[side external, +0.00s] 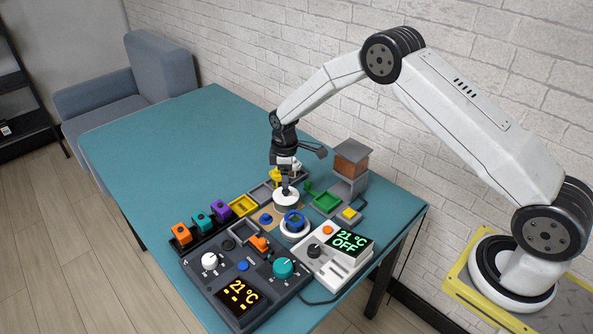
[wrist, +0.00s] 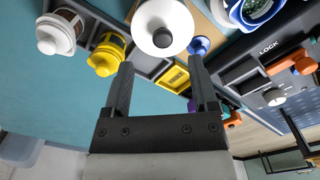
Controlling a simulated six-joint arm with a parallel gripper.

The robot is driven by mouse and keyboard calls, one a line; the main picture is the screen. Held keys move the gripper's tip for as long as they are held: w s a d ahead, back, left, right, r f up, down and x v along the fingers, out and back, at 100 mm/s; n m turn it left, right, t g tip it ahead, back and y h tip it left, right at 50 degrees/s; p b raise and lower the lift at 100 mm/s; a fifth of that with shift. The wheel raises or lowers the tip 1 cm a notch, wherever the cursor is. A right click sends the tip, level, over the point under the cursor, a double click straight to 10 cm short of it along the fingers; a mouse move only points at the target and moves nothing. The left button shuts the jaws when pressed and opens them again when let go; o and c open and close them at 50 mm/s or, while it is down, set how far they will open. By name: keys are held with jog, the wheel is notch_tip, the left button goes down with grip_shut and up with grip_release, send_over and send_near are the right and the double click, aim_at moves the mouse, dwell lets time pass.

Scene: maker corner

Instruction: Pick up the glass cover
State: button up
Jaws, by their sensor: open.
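A round white piece with a dark knob (wrist: 163,30) lies just beyond my fingertips in the wrist view. In the side view this white piece (side external: 286,203) sits on a tan board, directly below my gripper. It may be the glass cover, but I cannot tell that it is glass. My gripper (wrist: 161,66) is open, and nothing shows between its two fingers. In the side view my gripper (side external: 285,183) points down close over the knob; whether it touches is too small to tell.
A white-based blue ring device (side external: 294,223) stands close by. A dark control panel (side external: 240,285) and a white OFF unit (side external: 335,255) fill the front. Yellow (wrist: 105,57) and white (wrist: 57,34) capped cylinders stand near the fingers. The table's left part (side external: 160,130) is clear.

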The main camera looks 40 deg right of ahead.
aim_at(286, 190)
jog(key=shift+a+f, duration=0.1)
jog(key=shift+f, duration=2.5)
grip_shut()
